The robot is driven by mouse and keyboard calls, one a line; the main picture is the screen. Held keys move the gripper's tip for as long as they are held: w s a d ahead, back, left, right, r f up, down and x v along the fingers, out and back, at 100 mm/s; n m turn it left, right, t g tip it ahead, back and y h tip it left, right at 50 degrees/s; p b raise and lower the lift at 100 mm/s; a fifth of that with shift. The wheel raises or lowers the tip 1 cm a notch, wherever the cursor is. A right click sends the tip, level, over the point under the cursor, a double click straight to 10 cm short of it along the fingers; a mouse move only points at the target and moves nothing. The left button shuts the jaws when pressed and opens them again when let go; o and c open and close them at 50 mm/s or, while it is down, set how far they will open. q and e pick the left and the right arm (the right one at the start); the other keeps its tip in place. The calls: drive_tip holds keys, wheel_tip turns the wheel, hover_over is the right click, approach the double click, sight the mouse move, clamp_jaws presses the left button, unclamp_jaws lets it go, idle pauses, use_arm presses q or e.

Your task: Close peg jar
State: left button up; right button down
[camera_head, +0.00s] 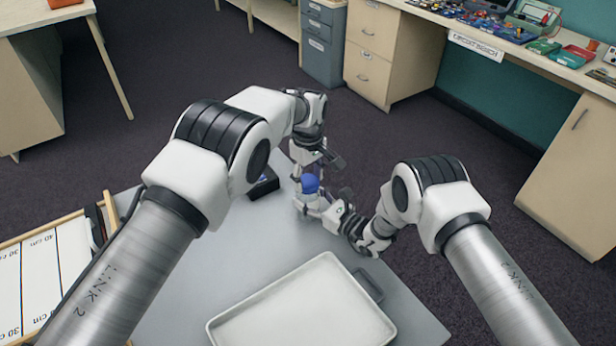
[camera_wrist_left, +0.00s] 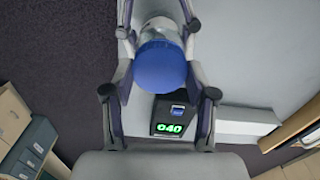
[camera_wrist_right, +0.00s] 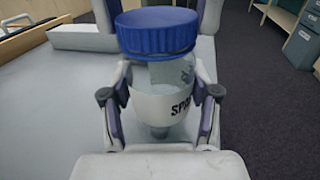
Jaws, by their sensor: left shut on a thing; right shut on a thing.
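The peg jar (camera_wrist_right: 165,100) is a clear jar with a white label, partly readable as "SPA", standing on the grey table. Its blue lid (camera_wrist_right: 157,32) is on the mouth and looks level. The lid also shows in the head view (camera_head: 310,183) and in the left wrist view (camera_wrist_left: 160,66). My right gripper (camera_head: 328,212) is shut around the jar body from the side. My left gripper (camera_head: 312,170) comes from above and is shut on the lid, its fingers on either side. Whether the lid is threaded tight cannot be seen.
A white tray (camera_head: 215,327) lies at the table's front. A black device with a green display (camera_wrist_left: 172,128) sits close beside the jar. A marked measuring board (camera_head: 68,265) is at the left. The table's far edge is just beyond the jar.

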use_arm(q)
drive_tip(key=m, duration=0.9)
drive_tip(key=shift+f, duration=0.1)
drive_tip(key=m, duration=0.9)
drive_tip(key=o, duration=1.4)
wheel_tip(320, 180, up, 12)
drive_tip(key=shift+w, duration=0.1)
